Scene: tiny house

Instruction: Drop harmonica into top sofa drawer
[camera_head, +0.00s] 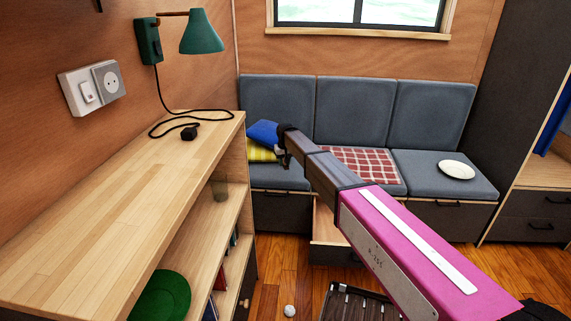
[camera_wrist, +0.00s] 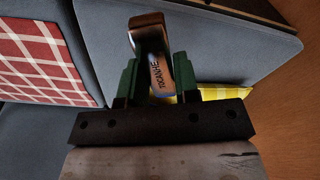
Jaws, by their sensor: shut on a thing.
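In the wrist view, my gripper (camera_wrist: 156,72) is shut on the harmonica (camera_wrist: 148,32), a brown-and-silver bar with lettering, held between the green fingers. In the head view, my gripper (camera_head: 283,152) is above the left part of the grey sofa (camera_head: 262,97), near a blue cushion. The harmonica cannot be made out there. Below the sofa's middle seat, a drawer (camera_head: 327,228) with a light wooden inside is pulled out. My arm covers part of it. Another dark drawer front with a handle (camera_head: 440,218) is shut at the right.
A blue cushion (camera_head: 262,133) and yellow checked cloth (camera_head: 260,152) lie on the left seat. A red checked cloth (camera_head: 372,166) and white disc (camera_head: 456,169) lie farther right. A wooden shelf unit (camera_head: 120,200) stands left. A small white ball (camera_head: 289,311) and dark slatted object (camera_head: 352,302) are on the floor.

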